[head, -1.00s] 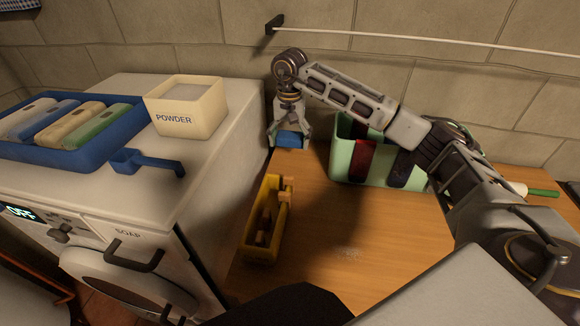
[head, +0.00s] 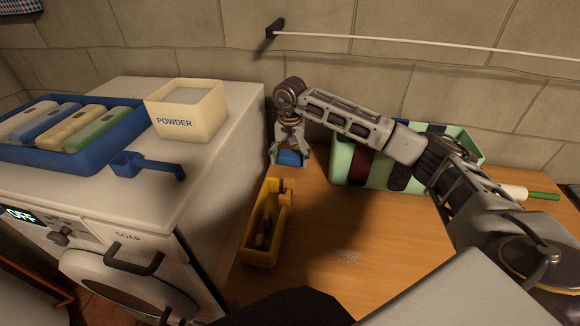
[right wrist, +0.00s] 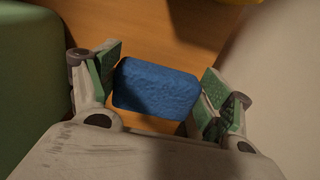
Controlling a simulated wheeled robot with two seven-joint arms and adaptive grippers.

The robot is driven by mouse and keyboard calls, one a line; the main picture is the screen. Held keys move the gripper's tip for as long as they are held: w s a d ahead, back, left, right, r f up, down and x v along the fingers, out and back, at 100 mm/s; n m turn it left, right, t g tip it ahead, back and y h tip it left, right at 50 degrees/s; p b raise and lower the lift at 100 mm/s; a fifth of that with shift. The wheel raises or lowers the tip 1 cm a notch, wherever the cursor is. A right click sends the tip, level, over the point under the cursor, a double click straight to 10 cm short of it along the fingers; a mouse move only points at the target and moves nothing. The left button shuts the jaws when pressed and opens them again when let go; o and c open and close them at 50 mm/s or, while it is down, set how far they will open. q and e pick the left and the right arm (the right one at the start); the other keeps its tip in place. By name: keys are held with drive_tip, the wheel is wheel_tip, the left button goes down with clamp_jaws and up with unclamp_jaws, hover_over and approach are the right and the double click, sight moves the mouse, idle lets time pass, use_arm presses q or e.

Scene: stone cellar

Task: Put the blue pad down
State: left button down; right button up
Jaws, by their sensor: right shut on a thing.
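The blue pad (head: 290,159) is a small rounded block at the back left of the wooden table, beside the white machine. My right gripper (head: 290,151) points down and is shut on it. In the right wrist view the pad (right wrist: 155,87) sits between the green-lined fingers (right wrist: 160,80), with the wooden table beneath. It is at or just above the table top; I cannot tell whether it touches. My left gripper is not in view.
The green bin (head: 345,165) with dark items stands just right of the gripper. The white machine (head: 215,150) is close on the left, with a powder box (head: 180,123) and blue tray (head: 100,157) on top. A yellow holder (head: 262,250) lies in front. The table's middle is clear.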

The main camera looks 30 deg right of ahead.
sight(290, 165)
drive_tip(key=shift+f, duration=1.8)
drive_tip(key=shift+f, duration=0.1)
drive_tip(key=o, duration=1.1)
drive_tip(key=shift+c, duration=0.2)
wheel_tip(290, 165, up, 12)
drive_tip(key=shift+r, duration=0.15)
drive_tip(key=shift+s, duration=0.1)
